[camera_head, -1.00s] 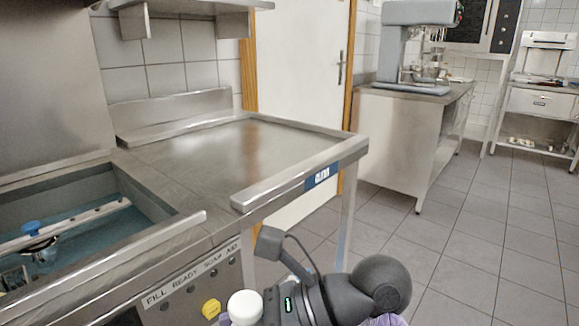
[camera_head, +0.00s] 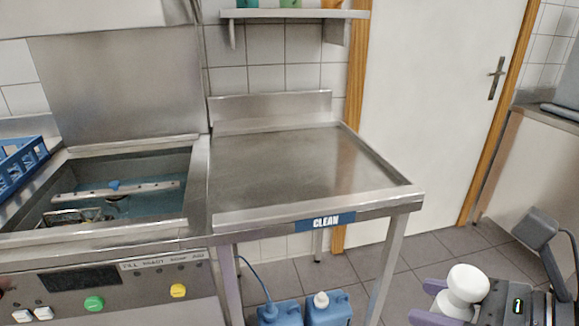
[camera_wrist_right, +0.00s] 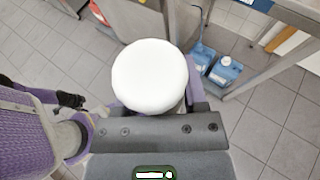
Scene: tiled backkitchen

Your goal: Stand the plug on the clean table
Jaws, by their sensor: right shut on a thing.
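The plug is a white piece with a rounded, knob-like top. My right gripper (camera_head: 436,303) is shut on the plug (camera_head: 468,282) at the lower right of the head view. In the right wrist view the plug (camera_wrist_right: 150,77) shows as a white disc that hides most of the fingers. The clean table (camera_head: 290,168) is a bare steel top with a raised edge and a blue "CLEAN" label on its front. The gripper and plug are in front and to the right of the table, apart from it. My left gripper is not in view.
A sink with water (camera_head: 150,205) adjoins the table on the left, with a blue rack (camera_head: 22,158) beyond it. Blue canisters (camera_head: 328,308) stand on the floor under the table. A wall shelf (camera_head: 290,14) hangs above. A white door (camera_head: 430,120) is behind right.

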